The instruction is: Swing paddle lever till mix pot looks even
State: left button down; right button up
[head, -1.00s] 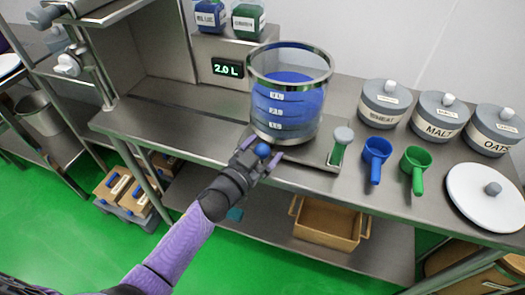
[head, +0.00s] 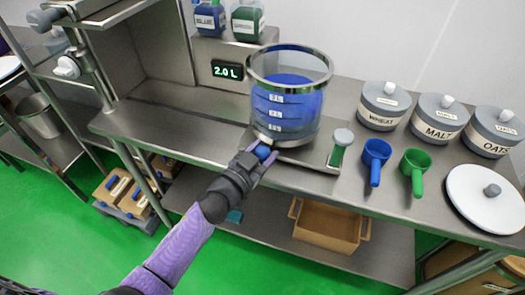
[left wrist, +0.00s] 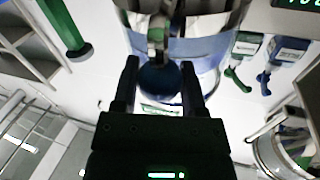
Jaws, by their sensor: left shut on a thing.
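The mix pot (head: 290,95) is a clear vessel with a metal rim and level marks, standing on a metal base on the bench. It holds blue liquid that looks mostly one colour, with some paler shading low down. The paddle lever's blue ball knob (head: 263,152) is at the pot's front, low near its base. My left gripper (head: 258,158) is shut on this knob. In the left wrist view the knob (left wrist: 160,80) sits between the two fingers, below a metal shaft. The paddle itself cannot be made out. My right gripper is not in view.
A green handle with a grey round top (head: 340,147) stands right of the pot. Blue (head: 376,160) and green (head: 416,170) scoops, lidded jars (head: 437,118) and a white lid (head: 487,197) are farther right. A display (head: 227,70) reads 2.0 L. The bench left of the pot is clear.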

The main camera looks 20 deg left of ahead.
pick_arm(q)
jog(key=shift+a, duration=0.1)
jog(key=shift+w+a+m+g+h, duration=0.1)
jog(key=shift+a+m+g+h, duration=0.25)
jog(key=shift+a+h, duration=0.2)
jog(key=a+m+h, duration=0.1)
jog(key=w+a+m+g+h+b, duration=0.1)
jog(key=a+h, duration=0.1)
jog(key=shift+a+f+m+g, duration=0.1)
jog(key=shift+m+g, duration=0.15)
jog(key=shift+w+a+b, duration=0.3)
jog(key=shift+w+a, duration=0.05)
jog(key=shift+a, duration=0.25)
jog(key=shift+w+a+b, duration=0.25)
jog(key=shift+w+a, duration=0.05)
jog(key=shift+a, duration=0.3)
jog(key=shift+w+a, duration=0.25)
jog(key=shift+a, duration=0.1)
jog(key=shift+c, duration=0.7)
grip_release()
